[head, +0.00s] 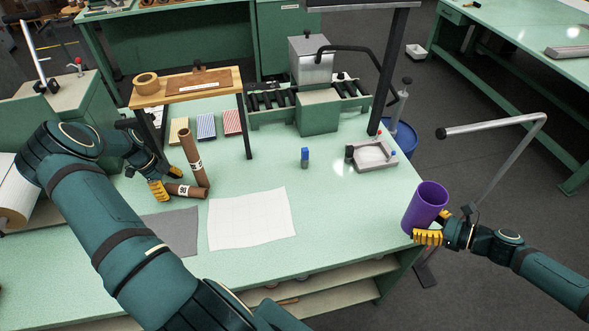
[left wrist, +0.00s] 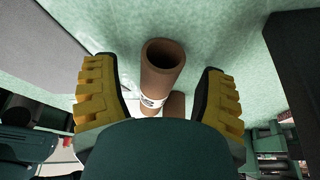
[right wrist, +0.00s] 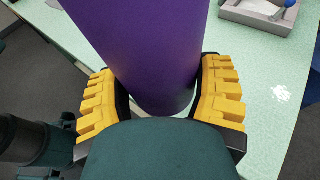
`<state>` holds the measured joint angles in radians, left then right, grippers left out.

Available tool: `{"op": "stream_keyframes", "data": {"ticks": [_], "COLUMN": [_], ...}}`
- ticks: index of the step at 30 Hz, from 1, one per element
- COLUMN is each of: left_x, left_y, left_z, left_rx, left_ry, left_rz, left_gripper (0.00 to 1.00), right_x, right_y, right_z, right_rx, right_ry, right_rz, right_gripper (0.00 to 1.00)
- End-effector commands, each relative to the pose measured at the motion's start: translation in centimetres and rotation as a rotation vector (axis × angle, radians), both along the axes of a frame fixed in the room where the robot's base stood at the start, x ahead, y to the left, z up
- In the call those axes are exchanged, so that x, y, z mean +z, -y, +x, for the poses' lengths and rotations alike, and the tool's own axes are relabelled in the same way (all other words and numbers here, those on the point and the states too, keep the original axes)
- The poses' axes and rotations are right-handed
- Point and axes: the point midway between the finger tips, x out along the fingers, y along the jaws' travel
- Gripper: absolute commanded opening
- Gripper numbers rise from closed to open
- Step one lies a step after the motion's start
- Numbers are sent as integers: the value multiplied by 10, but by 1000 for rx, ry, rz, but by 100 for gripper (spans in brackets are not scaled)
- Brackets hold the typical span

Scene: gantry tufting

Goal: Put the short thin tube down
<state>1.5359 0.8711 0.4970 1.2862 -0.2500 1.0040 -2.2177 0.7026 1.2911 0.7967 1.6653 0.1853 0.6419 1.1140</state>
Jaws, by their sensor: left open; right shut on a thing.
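Two brown cardboard tubes with white labels are by my left gripper on the green table. One tube (head: 191,152) stands up, tilted; the shorter-looking one (head: 184,190) lies at its foot. My left gripper (head: 166,182) is open at the left end of the lying tube. In the left wrist view, a brown tube (left wrist: 160,75) with an open end shows between the spread fingers, apart from both; part of another shows behind it. My right gripper (head: 428,228) is shut on a wide purple tube (head: 427,204), held at the table's right edge; it fills the right wrist view (right wrist: 150,50).
A white sheet (head: 250,218) and a grey sheet (head: 174,232) lie in front of the tubes. A wooden shelf (head: 187,85) stands behind, with colored swatches (head: 206,126) beneath. A small blue object (head: 305,157) and a grey tray (head: 372,154) stand further right. The front right tabletop is clear.

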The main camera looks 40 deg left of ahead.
Motion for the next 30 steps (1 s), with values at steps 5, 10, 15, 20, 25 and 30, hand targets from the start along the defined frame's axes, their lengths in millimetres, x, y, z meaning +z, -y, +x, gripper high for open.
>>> {"op": "stream_keyframes", "data": {"ticks": [5,10,15,20,25,30], "left_x": [-10,-10,-9,-10,-10,-3], "left_y": [4,3,3,3,3,3], "left_z": [2,1,1,1,1,1], "left_rx": [1,1,1,1,1,0], "left_ry": [0,-1,-1,-1,0,0], "left_rz": [0,1,1,1,0,2], "left_gripper": [72,66,7,4,0,0], "right_x": [0,0,0,0,0,0], "right_y": [0,0,0,0,0,0], "right_z": [0,0,0,0,0,0], "right_rx": [0,0,0,0,0,0], "right_ry": [0,0,0,0,0,0], "right_rz": [0,0,0,0,0,0], "right_gripper": [50,50,50,50,50,50]}}
